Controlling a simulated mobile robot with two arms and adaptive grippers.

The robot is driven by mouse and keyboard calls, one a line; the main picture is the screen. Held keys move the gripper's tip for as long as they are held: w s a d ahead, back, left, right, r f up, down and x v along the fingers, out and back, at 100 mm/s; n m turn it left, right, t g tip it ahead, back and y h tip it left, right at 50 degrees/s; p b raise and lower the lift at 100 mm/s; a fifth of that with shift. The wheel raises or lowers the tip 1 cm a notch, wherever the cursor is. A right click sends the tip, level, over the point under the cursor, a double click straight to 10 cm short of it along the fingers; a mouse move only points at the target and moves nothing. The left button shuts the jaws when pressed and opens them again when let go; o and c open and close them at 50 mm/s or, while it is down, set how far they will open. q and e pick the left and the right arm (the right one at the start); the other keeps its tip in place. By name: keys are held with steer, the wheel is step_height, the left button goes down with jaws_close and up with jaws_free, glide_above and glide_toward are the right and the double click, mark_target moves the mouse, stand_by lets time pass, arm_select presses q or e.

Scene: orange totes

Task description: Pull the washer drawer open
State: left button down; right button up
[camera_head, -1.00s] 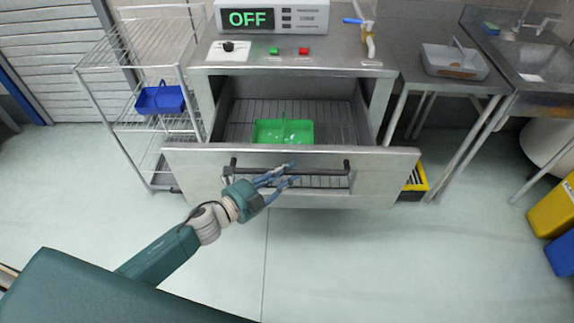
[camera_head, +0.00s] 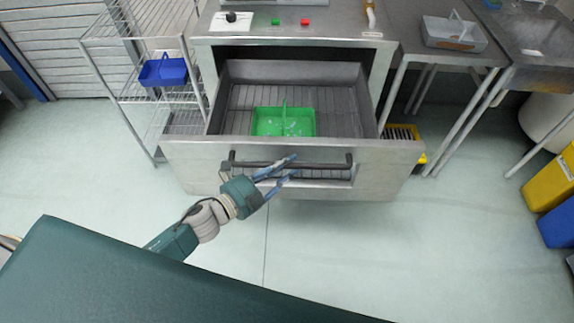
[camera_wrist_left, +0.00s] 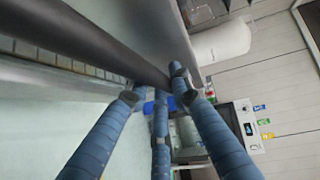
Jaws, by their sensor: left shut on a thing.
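The washer drawer (camera_head: 390,165) is a grey metal drawer, pulled part way out of the washer (camera_head: 330,42). A green basket (camera_head: 284,121) stands on the wire rack inside it. The dark bar handle (camera_head: 325,165) runs across the drawer front. My right gripper is in neither current view.
A wire shelf cart with a blue basket (camera_head: 163,71) stands left of the washer. A counter with a grey basket (camera_head: 455,34) is on the right. Yellow (camera_head: 552,182) and blue bins are at the right edge. The floor before the drawer is clear.

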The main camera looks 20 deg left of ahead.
arm_select(q)
steer(key=c, duration=1.8)
jaws_free()
steer(key=v, duration=1.2)
steer(key=s+a+f+n+g+y, duration=0.1)
steer(key=s+a+f+n+y, duration=0.2)
steer(key=f, duration=0.6)
steer(key=s+a+f+n+g+y, duration=0.15)
steer(key=a+f+n, duration=0.3)
steer(key=f, duration=0.45)
steer(key=s+a+f+n+g+y, duration=0.1)
steer(key=a+f+n+y, duration=0.25)
steer(key=f, duration=0.55)
steer(key=s+d+f+n+g, duration=0.2)
steer(key=s+f+n+g, duration=0.1)
steer(key=s+f, duration=0.4)
steer(key=s+d+f+n+g, duration=0.2)
steer(key=s+f, duration=0.4)
steer(key=s, duration=0.6)
steer(key=s+d+f+n+g, duration=0.3)
steer(key=s+f+n+g, duration=0.1)
steer(key=s+f, duration=0.3)
steer(key=s, duration=0.2)
steer(key=shift+s+f+y, duration=0.3)
steer(key=shift+s+f, duration=0.05)
